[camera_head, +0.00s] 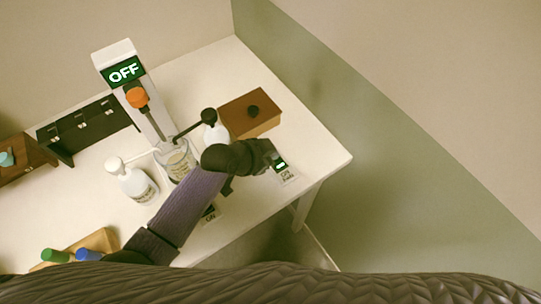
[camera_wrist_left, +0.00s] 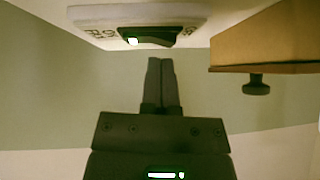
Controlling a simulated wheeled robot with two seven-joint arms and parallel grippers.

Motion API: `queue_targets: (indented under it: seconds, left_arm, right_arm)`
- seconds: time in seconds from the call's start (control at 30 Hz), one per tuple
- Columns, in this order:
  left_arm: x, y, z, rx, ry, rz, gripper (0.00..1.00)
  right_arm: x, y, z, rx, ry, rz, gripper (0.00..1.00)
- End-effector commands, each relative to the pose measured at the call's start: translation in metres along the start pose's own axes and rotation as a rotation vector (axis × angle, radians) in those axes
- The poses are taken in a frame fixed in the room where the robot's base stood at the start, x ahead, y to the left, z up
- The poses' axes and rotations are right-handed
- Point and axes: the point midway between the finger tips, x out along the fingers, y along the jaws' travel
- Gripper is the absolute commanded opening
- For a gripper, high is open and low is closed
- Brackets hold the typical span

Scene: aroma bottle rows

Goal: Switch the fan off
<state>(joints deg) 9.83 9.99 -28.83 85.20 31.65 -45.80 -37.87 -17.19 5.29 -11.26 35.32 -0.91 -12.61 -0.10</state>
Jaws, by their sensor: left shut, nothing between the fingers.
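A white switch plate (camera_head: 286,174) with a dark rocker and a lit green mark lies near the right edge of the white table. Its small lettering is too blurred to read surely. In the left wrist view, the plate (camera_wrist_left: 90,15) is at the top, with the rocker (camera_wrist_left: 160,38) lit green on its left part. My left gripper (camera_head: 272,152) is shut and empty, right beside the plate. In the wrist view its closed fingertips (camera_wrist_left: 161,62) are just below the rocker; I cannot tell whether they touch. No fan is clearly recognisable. My right gripper is not in view.
A white tower (camera_head: 112,55) shows a green OFF sign. A brown wooden box (camera_head: 250,112) with a dark knob is behind my gripper. White bottles (camera_head: 138,186) and a glass beaker (camera_head: 178,160) stand left. Another dark switch (camera_head: 209,212) is partly hidden by my arm.

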Motion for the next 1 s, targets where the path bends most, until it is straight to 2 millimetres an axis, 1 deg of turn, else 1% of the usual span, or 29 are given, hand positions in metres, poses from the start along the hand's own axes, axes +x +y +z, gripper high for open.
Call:
queue_targets:
  seconds: [0.1, 0.4, 0.53, 0.83, 1.0]
  left_arm:
    - [0.004, 0.0, 0.004, 0.0, -0.001, 0.0, 0.0]
    - [0.004, 0.0, 0.005, -0.001, 0.0, 0.001, 0.0]
    - [0.011, 0.001, 0.011, -0.055, -0.001, 0.057, 0.0]
    - [0.008, 0.003, 0.01, -0.054, -0.005, 0.056, 0.0]
    - [0.005, 0.011, 0.008, -0.055, -0.007, 0.058, 0.0]
  right_arm:
    - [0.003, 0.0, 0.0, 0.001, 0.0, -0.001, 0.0]
    - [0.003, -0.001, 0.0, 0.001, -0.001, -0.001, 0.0]
    - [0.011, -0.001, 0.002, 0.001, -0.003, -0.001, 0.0]
    - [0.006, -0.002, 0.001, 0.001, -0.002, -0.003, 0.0]
    - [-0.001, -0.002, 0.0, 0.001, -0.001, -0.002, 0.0]
